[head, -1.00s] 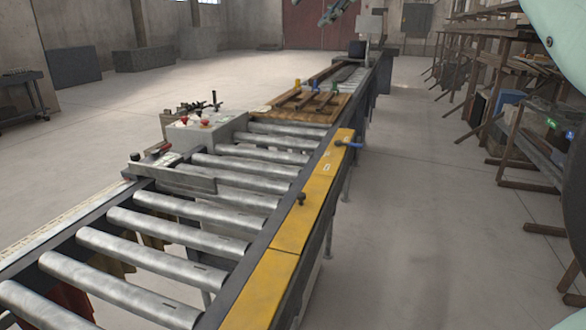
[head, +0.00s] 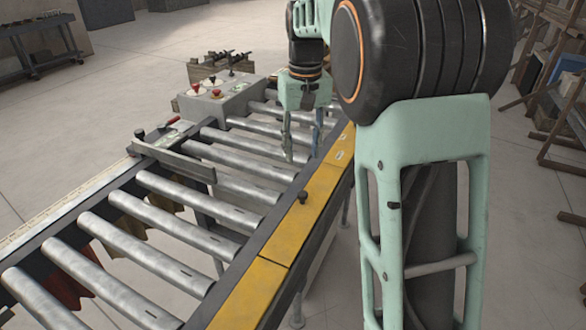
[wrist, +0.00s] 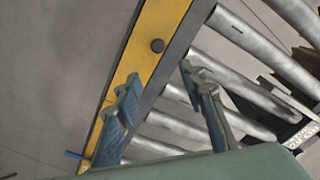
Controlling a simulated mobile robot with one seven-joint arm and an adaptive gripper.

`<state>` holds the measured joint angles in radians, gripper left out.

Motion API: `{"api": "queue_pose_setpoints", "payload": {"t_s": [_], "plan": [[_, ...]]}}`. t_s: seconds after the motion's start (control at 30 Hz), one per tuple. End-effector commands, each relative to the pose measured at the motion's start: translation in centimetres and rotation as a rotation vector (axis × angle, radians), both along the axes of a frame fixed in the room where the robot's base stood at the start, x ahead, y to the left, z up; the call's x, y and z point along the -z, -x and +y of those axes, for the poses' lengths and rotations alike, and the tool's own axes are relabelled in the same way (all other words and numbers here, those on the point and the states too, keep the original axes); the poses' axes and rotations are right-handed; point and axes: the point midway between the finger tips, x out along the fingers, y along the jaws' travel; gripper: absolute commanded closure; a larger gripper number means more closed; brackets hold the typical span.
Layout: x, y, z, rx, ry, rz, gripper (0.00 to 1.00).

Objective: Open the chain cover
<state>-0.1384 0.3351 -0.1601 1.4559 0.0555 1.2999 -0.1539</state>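The yellow chain cover (head: 322,181) runs along the right side of the roller conveyor and lies flat. A small black knob (head: 303,197) stands up from it. My gripper (head: 303,148) is over the conveyor, beyond the knob in the head view, pointing down. Its two fingers are apart with nothing between them. In the wrist view the cover (wrist: 155,22) and knob (wrist: 157,46) show just ahead of the open fingertips (wrist: 159,78), and the knob is not touched. My arm hides part of the cover's far end in the head view.
A second yellow panel (head: 247,299) continues nearer the camera. Metal rollers (head: 180,220) fill the conveyor's left. A grey control box (head: 212,103) with red knobs stands at its far side. A blue handle (wrist: 75,155) shows at the wrist view's lower left.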

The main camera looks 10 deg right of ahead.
Motion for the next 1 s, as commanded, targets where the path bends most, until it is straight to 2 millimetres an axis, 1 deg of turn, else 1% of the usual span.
{"api": "queue_pose_setpoints", "payload": {"t_s": [0.1,0.27,0.6,0.7,0.83,1.0], "plan": [[0.9,0.8,-0.4,-0.022,0.001,0.047,0.63],[2.4,1.1,-0.4,-0.031,0.001,0.062,0.63],[8.7,1.1,-0.4,-0.029,0.000,0.060,0.63],[10.1,1.1,-0.4,-0.028,0.000,0.058,0.63],[11.4,1.0,-0.4,-0.028,0.000,0.056,0.63],[11.9,1.0,-0.4,-0.028,0.000,0.055,0.63]]}}
